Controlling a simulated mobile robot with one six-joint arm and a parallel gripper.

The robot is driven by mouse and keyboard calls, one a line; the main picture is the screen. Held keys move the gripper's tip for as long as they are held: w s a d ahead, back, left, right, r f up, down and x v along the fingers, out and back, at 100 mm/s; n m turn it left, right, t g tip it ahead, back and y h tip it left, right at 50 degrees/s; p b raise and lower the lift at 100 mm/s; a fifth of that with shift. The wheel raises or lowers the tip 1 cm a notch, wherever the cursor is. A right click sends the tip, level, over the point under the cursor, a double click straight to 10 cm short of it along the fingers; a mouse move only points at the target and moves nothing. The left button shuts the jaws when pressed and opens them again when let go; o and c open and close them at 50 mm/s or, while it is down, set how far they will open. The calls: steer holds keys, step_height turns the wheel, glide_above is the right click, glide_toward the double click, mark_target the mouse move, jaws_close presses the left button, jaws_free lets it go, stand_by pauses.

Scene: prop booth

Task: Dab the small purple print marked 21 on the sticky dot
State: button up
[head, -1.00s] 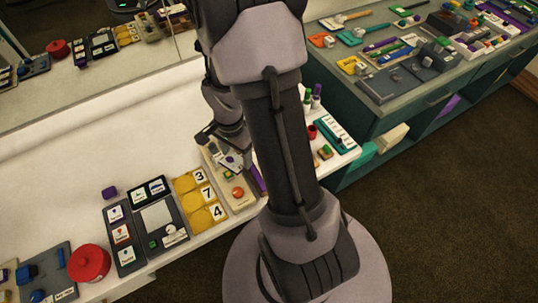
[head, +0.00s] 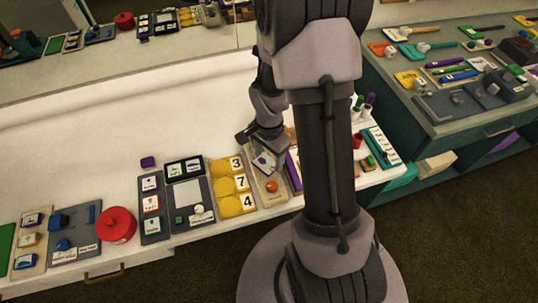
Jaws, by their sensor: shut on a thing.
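My gripper (head: 262,157) is over the upper part of a beige board (head: 272,202). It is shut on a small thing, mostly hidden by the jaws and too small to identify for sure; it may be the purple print. A pale patch with a purple mark (head: 264,162) shows at the jaws, and no number 21 can be read. A round orange-red dot (head: 271,187) lies on the board, just below the gripper in the picture. I cannot tell whether it is the sticky dot.
Yellow pieces with number cards (head: 232,183) lie left of the board, then a dark tray (head: 186,195) and a red lidded pot (head: 116,224). A purple bar (head: 293,171) is close on the right. The counter behind (head: 190,110) is mostly clear.

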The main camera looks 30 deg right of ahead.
steer(key=shift+f+b, duration=0.55)
steer(key=shift+b, duration=0.1)
stand_by(1.8)
step_height(320, 180, up, 6)
steer(key=p, duration=0.4)
steer(key=shift+r, duration=0.1)
